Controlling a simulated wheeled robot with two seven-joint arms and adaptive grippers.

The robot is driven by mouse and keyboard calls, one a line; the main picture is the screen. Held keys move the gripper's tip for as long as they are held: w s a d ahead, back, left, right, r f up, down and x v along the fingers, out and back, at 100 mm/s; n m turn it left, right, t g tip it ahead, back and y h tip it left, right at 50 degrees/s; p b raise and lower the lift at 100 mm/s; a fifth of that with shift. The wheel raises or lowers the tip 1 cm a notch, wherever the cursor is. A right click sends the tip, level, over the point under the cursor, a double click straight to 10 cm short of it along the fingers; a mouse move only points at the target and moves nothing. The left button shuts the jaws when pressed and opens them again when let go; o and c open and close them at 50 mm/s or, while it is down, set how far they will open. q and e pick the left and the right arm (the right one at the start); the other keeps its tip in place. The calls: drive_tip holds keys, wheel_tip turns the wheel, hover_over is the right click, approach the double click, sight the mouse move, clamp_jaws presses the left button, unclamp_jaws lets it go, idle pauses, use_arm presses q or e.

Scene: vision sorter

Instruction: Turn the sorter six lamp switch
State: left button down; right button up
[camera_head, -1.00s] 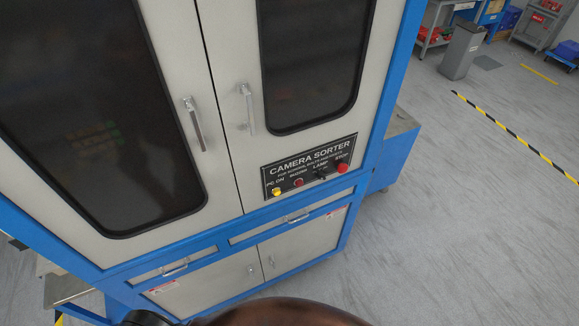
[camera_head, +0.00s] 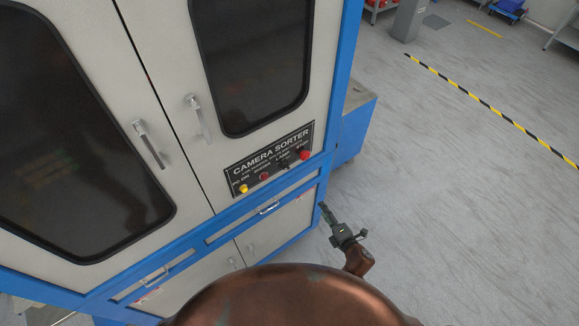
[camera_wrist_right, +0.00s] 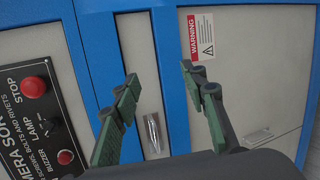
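The camera sorter (camera_head: 175,75) is a tall white and blue cabinet at the left. Its black control panel (camera_head: 236,176) carries a yellow PC ON button, a red BUZZER button, a black LAMP switch (camera_head: 284,165) and a red STOP button (camera_head: 304,155). The lamp switch (camera_wrist_right: 52,127) also shows at the left of the right wrist view. My right gripper (camera_head: 323,207) is to the right of and below the panel, apart from it. In the wrist view its green fingers (camera_wrist_right: 158,80) are spread with nothing between them. My left gripper is not in view.
A drawer handle (camera_head: 269,208) sticks out below the panel, and door handles (camera_head: 148,143) stand out above left. A warning label (camera_wrist_right: 201,36) is on the lower door. The floor (camera_head: 440,190) to the right is clear, with a striped line (camera_head: 490,108).

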sight(288, 168)
drive_tip(key=a+r+n+t+y+p, duration=0.15)
drive_tip(key=a+r+n, duration=0.35)
drive_tip(key=r, duration=0.5)
drive_tip(key=a+r+n+y, duration=0.3)
drive_tip(key=a+r+n, duration=0.15)
drive_tip(key=r, duration=0.65)
drive_tip(key=x, duration=0.4)
drive_tip(key=p+x, duration=0.1)
drive_tip(key=x, duration=0.1)
drive_tip(key=shift+w+a+f, duration=0.2)
drive_tip(key=shift+a+f, duration=0.1)
drive_tip(key=shift+w+a, duration=0.4)
drive_tip(key=shift+w, duration=0.2)
drive_tip(key=shift+c, duration=0.3)
clamp_jaws()
